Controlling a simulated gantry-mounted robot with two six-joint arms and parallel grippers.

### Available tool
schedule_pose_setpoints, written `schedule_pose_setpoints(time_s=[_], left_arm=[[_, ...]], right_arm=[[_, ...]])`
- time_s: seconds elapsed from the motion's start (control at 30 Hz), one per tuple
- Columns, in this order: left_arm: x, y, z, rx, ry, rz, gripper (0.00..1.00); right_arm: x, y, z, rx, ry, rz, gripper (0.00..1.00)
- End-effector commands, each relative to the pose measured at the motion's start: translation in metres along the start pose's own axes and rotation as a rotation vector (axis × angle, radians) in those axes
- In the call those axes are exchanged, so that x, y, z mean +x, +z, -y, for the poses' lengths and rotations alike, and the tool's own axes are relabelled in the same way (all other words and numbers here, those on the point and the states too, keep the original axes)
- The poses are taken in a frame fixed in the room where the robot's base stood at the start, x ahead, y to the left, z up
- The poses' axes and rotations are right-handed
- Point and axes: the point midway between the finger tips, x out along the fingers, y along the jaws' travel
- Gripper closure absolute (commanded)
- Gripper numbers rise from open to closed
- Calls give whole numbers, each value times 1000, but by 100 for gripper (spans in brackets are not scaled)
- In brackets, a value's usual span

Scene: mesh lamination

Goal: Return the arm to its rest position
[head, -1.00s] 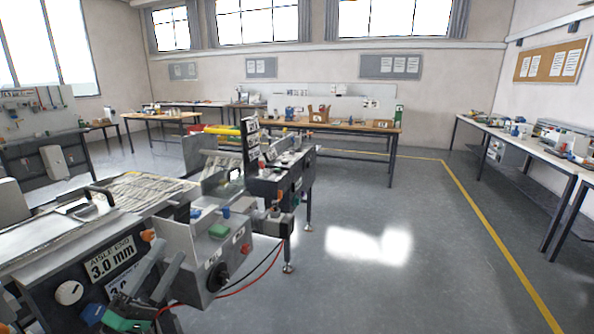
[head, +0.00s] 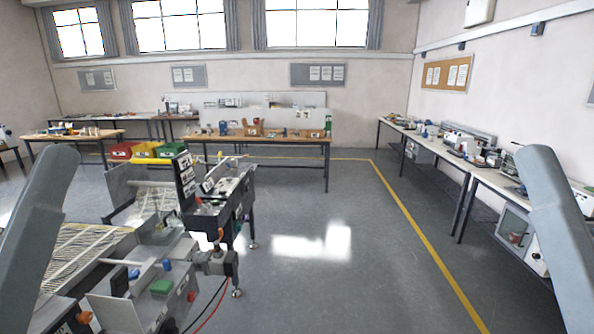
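Two grey arm links of mine show in the head view, one at the left edge and one at the right edge. Both rise from the bottom of the picture. Neither gripper is in view, so I cannot see whether they hold anything. The lamination machine (head: 119,312) stands at the lower left, with a mesh sheet (head: 85,252) lying on its bed. Part of the machine is hidden behind my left arm link.
Open grey floor (head: 330,290) lies ahead, with a yellow line (head: 430,250) on its right. A long bench (head: 490,180) with equipment runs along the right wall. A wooden table (head: 290,139) stands at the back. Red, yellow and green bins (head: 145,149) sit beyond the machine.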

Motion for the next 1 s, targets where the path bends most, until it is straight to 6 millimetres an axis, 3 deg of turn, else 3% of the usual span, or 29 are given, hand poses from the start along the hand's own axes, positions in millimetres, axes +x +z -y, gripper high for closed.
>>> schedule_pose_setpoints(time_s=[0.03,0.4,0.53,0.7,1.0], left_arm=[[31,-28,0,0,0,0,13],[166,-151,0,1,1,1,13],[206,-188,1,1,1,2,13],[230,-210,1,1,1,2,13],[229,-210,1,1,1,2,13]], right_arm=[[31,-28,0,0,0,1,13],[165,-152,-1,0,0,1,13],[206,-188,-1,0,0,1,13],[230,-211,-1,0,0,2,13],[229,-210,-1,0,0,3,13]])
